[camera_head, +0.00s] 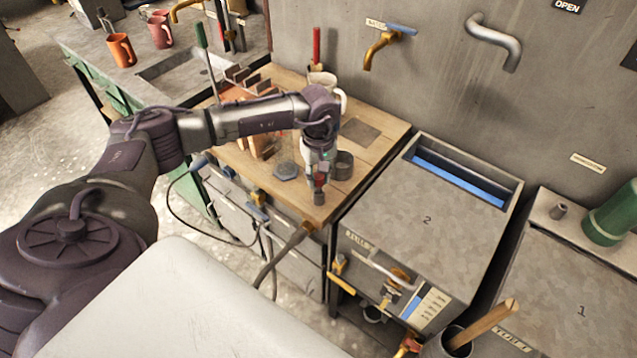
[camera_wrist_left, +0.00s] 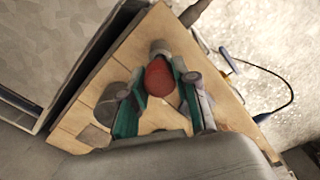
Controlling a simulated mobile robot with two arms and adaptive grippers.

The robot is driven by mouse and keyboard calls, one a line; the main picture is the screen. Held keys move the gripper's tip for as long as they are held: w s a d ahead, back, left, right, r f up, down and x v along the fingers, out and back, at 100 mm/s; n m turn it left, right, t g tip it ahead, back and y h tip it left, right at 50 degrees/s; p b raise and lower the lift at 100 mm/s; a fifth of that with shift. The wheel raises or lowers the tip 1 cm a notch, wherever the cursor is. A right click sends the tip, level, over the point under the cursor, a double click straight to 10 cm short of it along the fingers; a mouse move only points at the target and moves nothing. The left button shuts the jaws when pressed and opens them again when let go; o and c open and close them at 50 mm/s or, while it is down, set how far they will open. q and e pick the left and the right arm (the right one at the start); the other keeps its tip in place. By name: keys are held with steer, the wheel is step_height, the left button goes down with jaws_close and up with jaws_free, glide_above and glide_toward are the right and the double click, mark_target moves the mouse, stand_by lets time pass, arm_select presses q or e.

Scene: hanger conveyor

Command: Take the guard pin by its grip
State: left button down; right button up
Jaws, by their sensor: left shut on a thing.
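My left gripper (camera_head: 319,172) is over the front corner of the wooden bench top. In the left wrist view its green-sided fingers (camera_wrist_left: 163,97) are shut on the red grip of a small piece, which I take to be the guard pin (camera_wrist_left: 159,77). Its grey end (camera_wrist_left: 160,48) points away from the palm. In the head view the red grip (camera_head: 319,182) shows between the fingertips, with the grey end below it. I cannot tell whether the grey end touches the bench. My right gripper is not in view.
The wooden bench (camera_head: 362,178) carries a dark cup (camera_head: 344,165), a grey hexagonal piece (camera_head: 286,171) and a white mug beside my arm. A metal cabinet marked 2 (camera_head: 430,215) stands to the right. Another marked 1 (camera_head: 575,300) is farther right.

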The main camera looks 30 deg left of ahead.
arm_select(q)
steer(key=shift+w+r+b, duration=0.1)
steer(key=shift+r+b, duration=0.25)
steer(key=shift+r, duration=0.35)
steer(key=s+d+r+b, duration=0.3)
steer(key=d+r, duration=0.4)
steer(key=d, duration=0.4)
steer(key=shift+s+r+b, duration=0.25)
steer(key=shift+s+b, duration=0.05)
steer(key=shift+s, duration=0.3)
